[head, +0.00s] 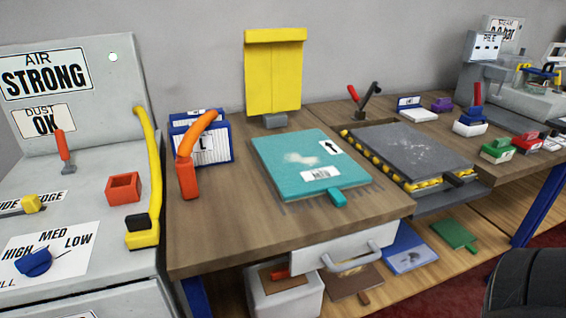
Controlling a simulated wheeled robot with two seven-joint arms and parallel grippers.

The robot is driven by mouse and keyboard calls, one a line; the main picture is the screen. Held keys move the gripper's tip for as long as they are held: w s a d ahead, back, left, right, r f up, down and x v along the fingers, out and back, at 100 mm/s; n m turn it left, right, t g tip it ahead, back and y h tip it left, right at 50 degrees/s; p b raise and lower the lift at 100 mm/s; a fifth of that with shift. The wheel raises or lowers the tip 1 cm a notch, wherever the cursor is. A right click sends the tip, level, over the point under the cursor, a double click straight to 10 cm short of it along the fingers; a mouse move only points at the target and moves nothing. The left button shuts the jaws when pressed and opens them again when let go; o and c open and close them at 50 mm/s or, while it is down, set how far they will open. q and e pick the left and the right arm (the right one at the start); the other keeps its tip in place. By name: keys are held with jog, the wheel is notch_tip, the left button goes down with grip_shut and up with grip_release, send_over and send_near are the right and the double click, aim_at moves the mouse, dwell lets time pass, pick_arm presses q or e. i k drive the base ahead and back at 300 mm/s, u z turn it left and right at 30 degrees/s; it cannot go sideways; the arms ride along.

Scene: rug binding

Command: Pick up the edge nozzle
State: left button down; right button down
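Nothing in the head view is marked for certain as the edge nozzle. Neither of my grippers is in view.
The grey machine (95,235) carries a blue knob (33,262) and a red lever (64,150). On the wooden table (240,225) are an orange curved handle (190,165), a teal board (300,180) and a yellow stand (274,75). The table's front left is clear.

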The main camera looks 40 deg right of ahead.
aim_at(143, 232)
jog(key=k, duration=1.15)
jog(key=u, duration=1.2)
jog(key=i, duration=1.3)
jog(key=z, duration=0.8)
jog(key=i, duration=0.55)
jog(key=z, duration=0.6)
